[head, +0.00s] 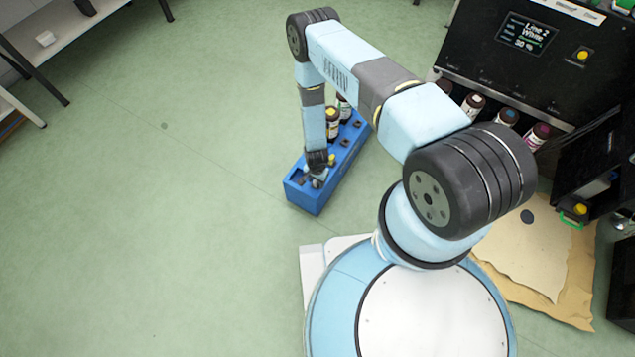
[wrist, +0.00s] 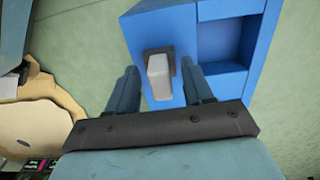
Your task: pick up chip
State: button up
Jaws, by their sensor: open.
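A small pale grey block, which I take to be the chip (wrist: 159,76), stands in a dark square slot at one end of the blue rack (wrist: 145,30). The same rack (head: 299,196) shows on the floor in the head view. My gripper (wrist: 159,70) is open, with one finger on each side of the chip and a visible gap to each. In the head view my gripper (head: 317,175) is low over the near end of the rack and hides most of the chip there.
Brown bottles (head: 332,122) stand in the rack beyond my gripper. A black machine (head: 520,75) with a screen and a row of bottles is at the upper right. Tan sheets (head: 530,262) lie on the floor at right. Green floor at left is clear.

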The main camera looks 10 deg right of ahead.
grip_shut()
dwell(0.5)
